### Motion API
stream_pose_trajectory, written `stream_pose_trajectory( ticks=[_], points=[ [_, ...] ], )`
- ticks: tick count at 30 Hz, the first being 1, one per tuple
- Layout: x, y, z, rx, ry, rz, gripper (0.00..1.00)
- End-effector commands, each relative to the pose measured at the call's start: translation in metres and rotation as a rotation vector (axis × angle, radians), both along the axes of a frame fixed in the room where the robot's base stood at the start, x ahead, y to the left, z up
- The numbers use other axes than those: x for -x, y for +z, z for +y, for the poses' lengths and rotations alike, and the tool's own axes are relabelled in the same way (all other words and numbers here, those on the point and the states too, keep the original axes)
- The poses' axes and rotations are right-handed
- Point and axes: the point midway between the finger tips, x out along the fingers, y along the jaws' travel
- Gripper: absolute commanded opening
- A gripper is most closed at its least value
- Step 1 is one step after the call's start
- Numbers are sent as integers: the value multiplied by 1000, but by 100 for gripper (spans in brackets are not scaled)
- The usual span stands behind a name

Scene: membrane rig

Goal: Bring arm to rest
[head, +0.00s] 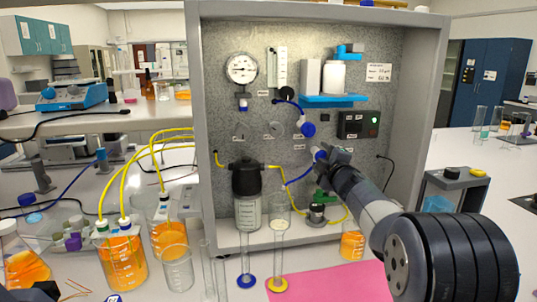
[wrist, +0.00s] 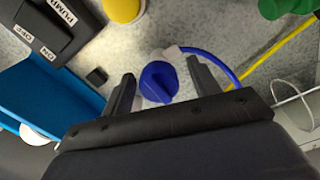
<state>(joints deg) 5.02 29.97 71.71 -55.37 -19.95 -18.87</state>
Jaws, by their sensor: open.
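My gripper (head: 328,156) is at the grey panel of the rig, in front of a blue knob (head: 319,155), with the arm reaching in from the lower right. In the wrist view, my gripper (wrist: 161,84) has its two dark fingers apart. The blue knob (wrist: 158,82) shows between them, with a gap on each side. Whether the fingers reach past the knob's face is hard to tell. A blue tube runs from a pale fitting beside the knob. My gripper holds nothing.
The rig's grey frame (head: 203,120) surrounds the panel. A gauge (head: 242,69), a blue shelf (head: 333,100) and a pump switch (wrist: 46,28) are mounted there. Glass cylinders (head: 279,255) and orange-filled beakers (head: 122,262) stand in front. A pink mat (head: 330,283) lies below the arm.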

Motion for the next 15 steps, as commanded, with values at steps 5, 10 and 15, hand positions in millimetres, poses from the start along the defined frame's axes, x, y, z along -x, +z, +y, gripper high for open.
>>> stream_pose_trajectory(
  ticks=[5, 10, 15],
  points=[
    [0, 3, -1, -206, -2, 43, 58],
    [0, 3, 0, -402, -1, 81, 58],
    [0, 3, -1, -593, -2, 119, 58]
  ],
)
